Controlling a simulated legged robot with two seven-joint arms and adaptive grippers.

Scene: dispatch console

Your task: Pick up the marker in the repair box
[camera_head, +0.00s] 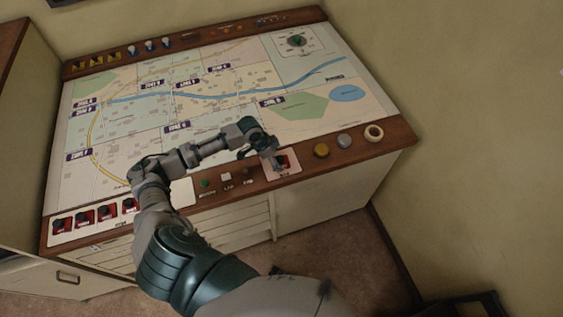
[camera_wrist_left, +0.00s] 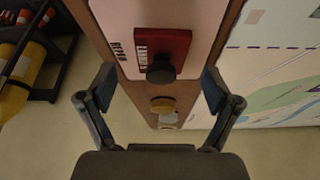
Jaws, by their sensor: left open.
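A red block with a black knob (camera_head: 283,161) sits on a pale pink panel at the console's front edge. It also shows in the left wrist view (camera_wrist_left: 158,55), with small lettering beside it that I cannot read surely. I cannot tell whether this panel is the repair box or this block the marker. My left gripper (camera_head: 270,152) is over the panel, close to the block. In the left wrist view its two fingers (camera_wrist_left: 158,88) are spread apart with the knob ahead between them, and nothing is held. My right gripper is not in view.
Several similar red blocks with black knobs (camera_head: 84,218) stand on a white panel at the front left. Yellow (camera_head: 321,150) and grey (camera_head: 344,141) buttons and a cream ring (camera_head: 373,132) lie to the right. The map (camera_head: 130,135) fills the console top.

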